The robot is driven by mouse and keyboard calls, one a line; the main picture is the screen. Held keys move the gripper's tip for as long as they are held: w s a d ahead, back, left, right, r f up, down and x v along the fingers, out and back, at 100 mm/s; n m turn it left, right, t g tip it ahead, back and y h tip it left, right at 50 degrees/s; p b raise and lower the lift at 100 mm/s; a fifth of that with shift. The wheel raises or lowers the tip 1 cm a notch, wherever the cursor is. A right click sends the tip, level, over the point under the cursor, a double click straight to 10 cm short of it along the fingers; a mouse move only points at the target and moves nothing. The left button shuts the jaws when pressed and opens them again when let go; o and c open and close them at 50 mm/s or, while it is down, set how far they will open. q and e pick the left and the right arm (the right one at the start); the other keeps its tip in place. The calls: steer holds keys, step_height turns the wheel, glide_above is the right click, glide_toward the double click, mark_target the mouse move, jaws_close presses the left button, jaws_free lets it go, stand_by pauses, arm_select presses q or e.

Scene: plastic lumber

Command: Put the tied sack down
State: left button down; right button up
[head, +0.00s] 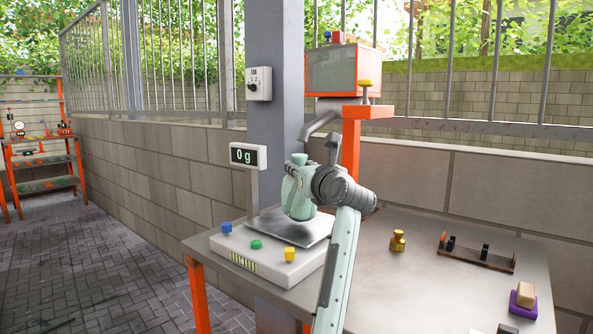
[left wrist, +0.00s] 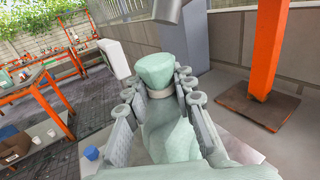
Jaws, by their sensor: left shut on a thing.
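The tied sack (left wrist: 170,140) is pale green, with a gathered top (left wrist: 154,70) above a tie. In the left wrist view my left gripper (left wrist: 160,92) is shut on its neck, one finger on each side. In the head view the sack (head: 297,200) is upright over the metal plate of the white scale (head: 285,268), partly hidden by my left gripper (head: 300,178). I cannot tell whether its base touches the plate. The scale's display (head: 247,156) reads 0 g. My right gripper is not in view.
The scale has blue, green and yellow buttons on its front. To its right on the grey table (head: 380,280) are a brass weight (head: 398,241), a small rack (head: 477,253) and a purple block (head: 523,301). An orange post (head: 351,150) rises behind. Bare tabletop lies between these.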

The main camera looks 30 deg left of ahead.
arm_select(q)
steer(key=shift+w+a+f, duration=0.3)
steer(key=shift+w+a, duration=0.25)
steer(key=shift+a, duration=0.25)
steer(key=shift+f, duration=0.3)
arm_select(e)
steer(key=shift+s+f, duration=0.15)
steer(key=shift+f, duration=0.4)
arm_select(q)
steer(key=shift+f, duration=0.15)
steer(key=c, duration=1.6)
jaws_free()
steer(key=shift+f, duration=0.1)
steer(key=o, duration=0.3)
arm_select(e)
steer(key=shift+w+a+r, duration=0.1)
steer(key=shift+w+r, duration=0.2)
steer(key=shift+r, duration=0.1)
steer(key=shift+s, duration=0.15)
